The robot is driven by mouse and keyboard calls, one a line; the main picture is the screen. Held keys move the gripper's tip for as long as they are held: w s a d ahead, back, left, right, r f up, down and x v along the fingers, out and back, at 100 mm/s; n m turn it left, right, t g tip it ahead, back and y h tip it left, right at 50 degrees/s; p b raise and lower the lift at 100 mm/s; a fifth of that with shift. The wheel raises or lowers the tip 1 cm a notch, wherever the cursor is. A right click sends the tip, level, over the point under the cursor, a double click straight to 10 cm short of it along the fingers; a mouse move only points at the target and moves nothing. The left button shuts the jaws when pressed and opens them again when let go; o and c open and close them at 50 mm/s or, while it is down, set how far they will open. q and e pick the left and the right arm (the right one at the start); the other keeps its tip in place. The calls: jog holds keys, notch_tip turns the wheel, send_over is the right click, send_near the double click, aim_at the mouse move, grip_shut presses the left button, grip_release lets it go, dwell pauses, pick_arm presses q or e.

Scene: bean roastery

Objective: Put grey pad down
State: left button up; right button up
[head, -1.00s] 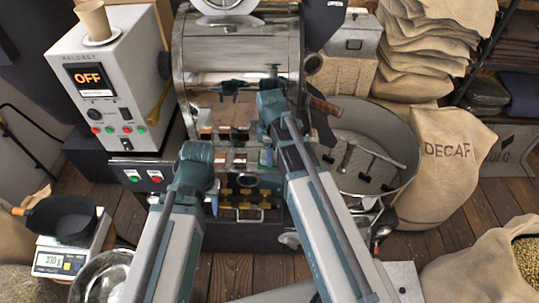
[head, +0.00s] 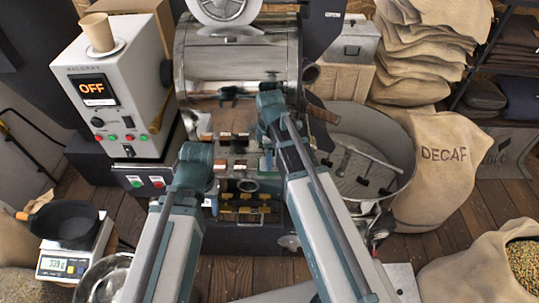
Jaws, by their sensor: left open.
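My left gripper (head: 213,203) is small and mostly hidden beyond my left arm, low in front of the roaster (head: 236,65). It is open, and I make out nothing between its fingers. My right arm reaches towards the roaster front, and its gripper is hidden. I cannot make out a grey pad for certain near either arm. A dark grey folded item (head: 484,95) lies on the rack at the right, away from both arms. I cannot tell whether it is the pad.
A round cooling tray (head: 390,190) stands right of the roaster, beside a DECAF sack (head: 440,160). A control box (head: 110,80) carries a paper cup (head: 98,31). A scale (head: 62,264) holds a black pan (head: 66,222). Wooden floor shows between them.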

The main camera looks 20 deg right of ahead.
notch_tip(320, 180, up, 11)
jog(key=p, duration=1)
pick_arm(q)
notch_tip(320, 180, up, 11)
jog(key=shift+f, duration=0.2)
pick_arm(e)
jog(key=s+a+m+h, duration=0.1)
jog(key=s+a+m, duration=0.9)
jog(key=s, duration=0.4)
jog(key=shift+s+a+f+m, duration=0.15)
jog(key=shift+a+m, duration=0.15)
jog(key=shift+a, duration=0.1)
pick_arm(q)
jog(key=shift+f+b, duration=0.1)
jog(key=shift+b, duration=0.25)
pick_arm(e)
jog(key=shift+f, duration=0.1)
